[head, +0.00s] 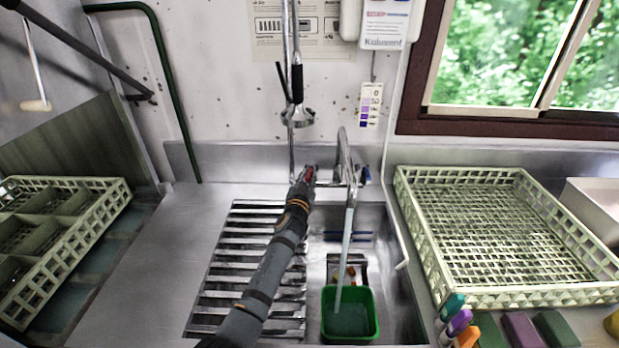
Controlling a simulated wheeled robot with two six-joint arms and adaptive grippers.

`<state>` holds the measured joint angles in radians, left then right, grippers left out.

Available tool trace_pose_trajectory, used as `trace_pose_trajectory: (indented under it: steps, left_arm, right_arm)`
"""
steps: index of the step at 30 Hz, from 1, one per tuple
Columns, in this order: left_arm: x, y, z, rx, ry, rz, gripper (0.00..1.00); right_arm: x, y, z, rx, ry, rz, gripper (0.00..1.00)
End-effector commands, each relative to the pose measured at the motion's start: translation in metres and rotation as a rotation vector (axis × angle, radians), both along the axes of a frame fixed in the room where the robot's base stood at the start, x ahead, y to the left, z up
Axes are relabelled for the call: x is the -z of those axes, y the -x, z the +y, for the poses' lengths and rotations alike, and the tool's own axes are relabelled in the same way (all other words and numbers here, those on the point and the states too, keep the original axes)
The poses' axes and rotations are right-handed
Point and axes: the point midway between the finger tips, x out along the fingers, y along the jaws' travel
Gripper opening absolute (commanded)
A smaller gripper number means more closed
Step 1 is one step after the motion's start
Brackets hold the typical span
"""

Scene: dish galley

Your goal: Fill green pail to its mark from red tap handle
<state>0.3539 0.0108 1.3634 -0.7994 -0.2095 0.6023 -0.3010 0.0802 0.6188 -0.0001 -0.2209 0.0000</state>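The green pail (374,312) stands upright in the sink under the tap spout (344,150). A pale stream of water (346,240) runs from the spout into the pail, and water (349,320) shows inside it. I cannot make out the mark or the exact level. The red tap handle (309,173) is at the left of the tap, mostly hidden by my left gripper (304,181), which is at it. I cannot tell whether its fingers are closed on the handle. A blue handle (365,175) is at the right of the tap. My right gripper is out of view.
A slatted drainer (225,265) lies left of the sink, under my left arm. A spray head (298,115) hangs above the tap. Pale dish racks stand at the left (110,200) and right (505,300). Coloured bottles (455,322) and sponges (555,328) sit at the front right.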

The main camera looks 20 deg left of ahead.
Motion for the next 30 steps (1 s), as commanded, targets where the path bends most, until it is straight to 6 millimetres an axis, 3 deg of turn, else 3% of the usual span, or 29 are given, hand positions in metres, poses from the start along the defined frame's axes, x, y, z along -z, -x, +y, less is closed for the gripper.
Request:
trace_pose_trajectory:
  steps: [3,14,24,30]
  left_arm:
    - [0.000,0.000,0.000,0.000,0.000,0.000,0.36]
    - [0.002,0.009,-0.002,-0.001,0.000,0.002,0.36]
    - [0.002,0.086,-0.013,0.000,0.001,0.002,0.36]
    - [0.001,0.114,-0.018,0.000,0.000,0.001,0.36]
  right_arm:
    - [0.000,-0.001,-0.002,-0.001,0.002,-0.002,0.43]
    - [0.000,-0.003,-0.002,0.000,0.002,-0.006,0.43]
    - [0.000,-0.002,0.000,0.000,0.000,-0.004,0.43]
    - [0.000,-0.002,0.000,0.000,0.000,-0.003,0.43]
